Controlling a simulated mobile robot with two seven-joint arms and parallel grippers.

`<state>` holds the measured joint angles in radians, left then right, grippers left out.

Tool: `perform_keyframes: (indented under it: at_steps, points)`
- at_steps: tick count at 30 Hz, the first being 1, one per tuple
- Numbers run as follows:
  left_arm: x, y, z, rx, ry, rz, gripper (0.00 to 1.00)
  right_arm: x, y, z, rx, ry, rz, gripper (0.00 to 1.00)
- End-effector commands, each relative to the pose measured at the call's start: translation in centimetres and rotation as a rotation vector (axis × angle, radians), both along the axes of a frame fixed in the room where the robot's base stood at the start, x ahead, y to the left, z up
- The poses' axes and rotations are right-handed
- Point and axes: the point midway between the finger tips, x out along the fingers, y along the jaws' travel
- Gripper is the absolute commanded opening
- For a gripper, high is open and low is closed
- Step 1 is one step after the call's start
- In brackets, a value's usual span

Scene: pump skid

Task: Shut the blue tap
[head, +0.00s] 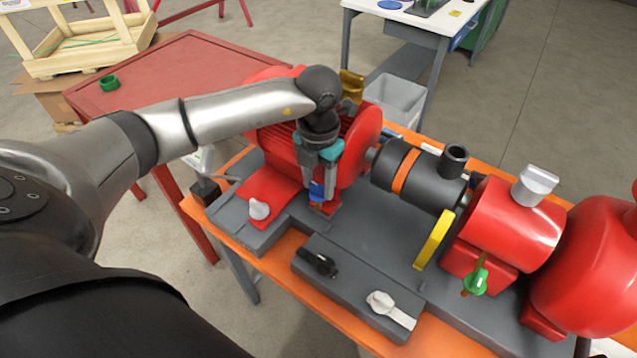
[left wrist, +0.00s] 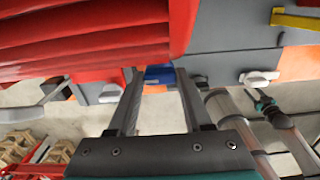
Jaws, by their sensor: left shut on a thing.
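The blue tap (head: 317,190) shows as a small blue handle low at the front of the red motor, above the grey skid base. My left gripper (head: 321,187) reaches down from above and is shut on it, one finger on each side. In the left wrist view the blue handle (left wrist: 159,74) sits between the fingertips, close against the red ribbed body. The fingers hide part of the tap, so I cannot tell its exact angle. What seems to be my right gripper (left wrist: 262,104) shows small at the right of the left wrist view; its fingers are unclear.
A white knob (head: 259,209) is left of the tap. A black handle (head: 319,263) and a white lever (head: 391,307) sit on the front block. A yellow lever (head: 434,240) and a green tap (head: 475,281) are farther right. The red motor (head: 361,139) stands close behind my gripper.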

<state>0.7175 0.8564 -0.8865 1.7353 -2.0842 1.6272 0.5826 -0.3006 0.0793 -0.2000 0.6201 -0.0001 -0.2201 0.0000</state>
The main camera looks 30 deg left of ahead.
Motion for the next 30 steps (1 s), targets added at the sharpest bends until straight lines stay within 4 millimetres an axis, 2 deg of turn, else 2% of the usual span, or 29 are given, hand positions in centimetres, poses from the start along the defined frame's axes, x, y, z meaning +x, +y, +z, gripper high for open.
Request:
perform_keyframes:
  at_steps: [5, 6, 13, 23, 26, 30]
  points:
    - [0.1, 0.0, 0.1, 0.001, -0.003, -0.004, 0.00, 0.0, 0.0, 0.1, 0.000, 0.000, 0.000, 0.50]
    - [0.1, 0.0, 0.1, 0.001, -0.003, -0.003, 0.52, 0.0, 0.0, 0.1, 0.000, 0.000, 0.000, 0.50]
    - [0.0, 0.0, 0.1, 0.000, -0.002, -0.002, 0.78, 0.0, 0.0, 0.1, 0.000, 0.000, 0.000, 0.50]
    - [0.1, 0.0, 0.4, 0.000, -0.003, -0.001, 0.80, 0.0, 0.0, 0.0, 0.000, -0.001, 0.000, 0.50]
    - [0.1, 0.0, 1.4, 0.000, -0.006, -0.002, 0.80, 0.0, 0.0, 0.0, 0.000, -0.001, 0.000, 0.50]
    - [0.2, 0.0, 4.2, 0.000, -0.007, -0.001, 0.80, 0.0, 0.0, -0.1, 0.000, -0.001, 0.000, 0.50]
